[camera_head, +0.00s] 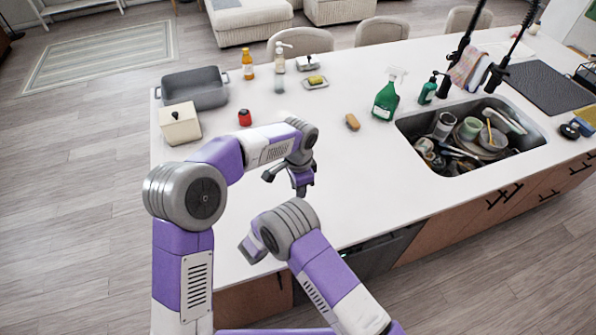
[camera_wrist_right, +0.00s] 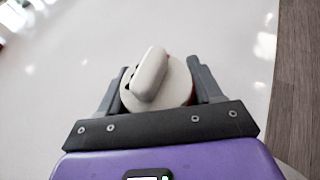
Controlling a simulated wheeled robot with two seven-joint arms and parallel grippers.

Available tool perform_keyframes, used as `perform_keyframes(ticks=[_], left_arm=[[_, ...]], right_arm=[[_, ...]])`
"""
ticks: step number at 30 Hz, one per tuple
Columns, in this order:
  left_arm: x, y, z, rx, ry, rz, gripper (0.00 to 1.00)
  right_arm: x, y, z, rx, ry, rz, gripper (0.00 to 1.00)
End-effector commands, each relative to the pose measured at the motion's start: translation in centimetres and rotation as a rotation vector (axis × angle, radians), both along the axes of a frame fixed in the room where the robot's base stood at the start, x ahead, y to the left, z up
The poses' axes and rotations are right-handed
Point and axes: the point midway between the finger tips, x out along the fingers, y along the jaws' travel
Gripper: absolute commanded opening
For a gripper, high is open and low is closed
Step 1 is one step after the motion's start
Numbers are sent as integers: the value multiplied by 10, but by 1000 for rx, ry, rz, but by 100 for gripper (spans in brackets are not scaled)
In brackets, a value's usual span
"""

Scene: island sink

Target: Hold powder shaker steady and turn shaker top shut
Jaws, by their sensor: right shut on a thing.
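The powder shaker (camera_wrist_right: 160,85) is in the right wrist view, between the fingers of my right gripper (camera_wrist_right: 157,90). Its round pale top has a raised oval grip, seen end-on. A little red shows at its right edge; most of its body is hidden. My right gripper is shut on it. In the head view the shaker is hidden near my right wrist at the counter's front. My left gripper (camera_head: 290,182) is open and empty above the white counter, apart from the shaker, beyond my right wrist.
The sink (camera_head: 465,168) at right holds dishes.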

Motion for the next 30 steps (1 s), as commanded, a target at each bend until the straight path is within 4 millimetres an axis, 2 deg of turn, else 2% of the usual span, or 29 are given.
perform_keyframes(ticks=[1, 6, 18, 30], left_arm=[[0, 0, 0, 0, 0, 0, 26], [0, 0, 0, 0, 0, 0, 26], [0, 0, 0, 0, 0, 0, 26], [0, 0, 0, 0, 0, 0, 26]], right_arm=[[0, 0, 0, 0, 0, 0, 68], [0, 0, 0, 0, 0, 0, 94], [-5, 6, 3, 1, -1, 4, 94], [-60, 55, 34, 1, -2, 5, 94]])
